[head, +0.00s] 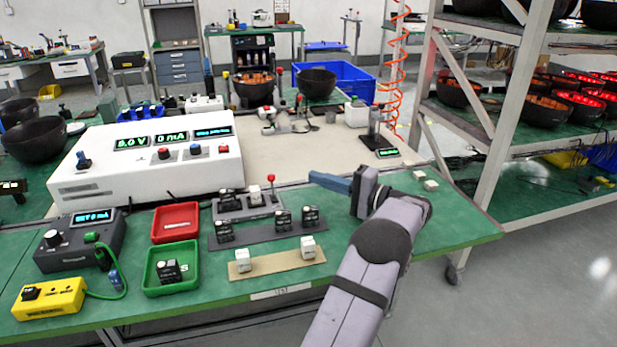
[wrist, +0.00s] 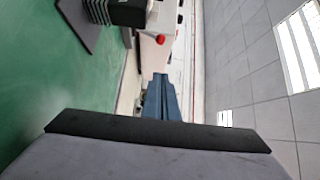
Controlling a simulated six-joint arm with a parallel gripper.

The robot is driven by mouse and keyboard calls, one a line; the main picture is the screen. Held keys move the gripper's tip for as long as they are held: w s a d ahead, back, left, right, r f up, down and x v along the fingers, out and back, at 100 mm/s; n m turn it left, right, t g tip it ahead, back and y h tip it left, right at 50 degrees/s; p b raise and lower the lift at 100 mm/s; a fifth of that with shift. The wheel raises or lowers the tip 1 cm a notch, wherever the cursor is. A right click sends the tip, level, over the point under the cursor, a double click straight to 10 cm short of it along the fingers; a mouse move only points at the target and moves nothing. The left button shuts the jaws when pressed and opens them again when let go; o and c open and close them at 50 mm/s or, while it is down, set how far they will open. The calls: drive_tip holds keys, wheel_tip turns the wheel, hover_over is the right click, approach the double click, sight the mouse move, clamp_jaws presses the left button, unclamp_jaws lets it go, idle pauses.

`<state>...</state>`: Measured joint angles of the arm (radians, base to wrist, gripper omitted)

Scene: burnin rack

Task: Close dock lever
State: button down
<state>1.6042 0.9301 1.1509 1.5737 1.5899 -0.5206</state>
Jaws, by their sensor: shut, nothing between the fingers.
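The dock (head: 262,210) is a small grey block on the green bench in front of the white power supply. Its lever stands upright with a red knob (head: 271,178) at its right end. A black module (head: 228,198) sits at the dock's left end. My gripper (head: 312,176) has blue fingers, shut and empty, pointing left towards the lever and apart from it. In the wrist view the shut fingers (wrist: 161,85) show end-on below a red round part (wrist: 160,39); I cannot tell whether that is the lever knob or a supply button.
A dark grey tray (head: 262,228) with several black modules lies in front of the dock. A tan strip (head: 277,262) holds white blocks. Red (head: 175,222) and green (head: 171,268) bins stand left. The white power supply (head: 150,160) is behind. Bench right of my arm is mostly clear.

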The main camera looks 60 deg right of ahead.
sight(272, 187)
drive_tip(key=p, duration=0.1)
drive_tip(key=r+m+g+p, duration=0.1)
drive_tip(key=p, duration=0.1)
drive_tip(key=shift+w+d, duration=0.25)
drive_tip(key=shift+w, duration=0.15)
drive_tip(key=shift+w+d+f+m+g+p, duration=0.15)
drive_tip(key=shift+m+g+p, duration=0.2)
drive_tip(key=shift+p, duration=0.65)
drive_tip(key=shift+d+f+g, duration=0.15)
drive_tip(key=shift+f+g, duration=0.05)
drive_tip(key=shift+g, duration=0.05)
drive_tip(key=shift+w, duration=0.1)
drive_tip(key=w, duration=0.3)
drive_tip(key=w+f+p, duration=0.1)
drive_tip(key=w, duration=0.2)
drive_tip(key=w+p, duration=0.1)
drive_tip(key=w, duration=0.2)
drive_tip(key=shift+w+f, duration=0.25)
drive_tip(key=shift+w, duration=0.1)
drive_tip(key=shift+s+a+r+p, duration=0.1)
drive_tip(key=shift+s+a+p, duration=0.15)
drive_tip(key=shift+a, duration=0.35)
drive_tip(key=shift+s+a+r+p, duration=0.15)
drive_tip(key=shift+a+p, duration=0.1)
drive_tip(key=shift+a, duration=0.4)
drive_tip(key=shift+s+a+r+p, duration=0.1)
drive_tip(key=shift+s+a+p, duration=0.15)
drive_tip(key=shift+a, duration=0.35)
drive_tip(key=shift+f+b, duration=0.2)
drive_tip(key=shift+b, duration=0.2)
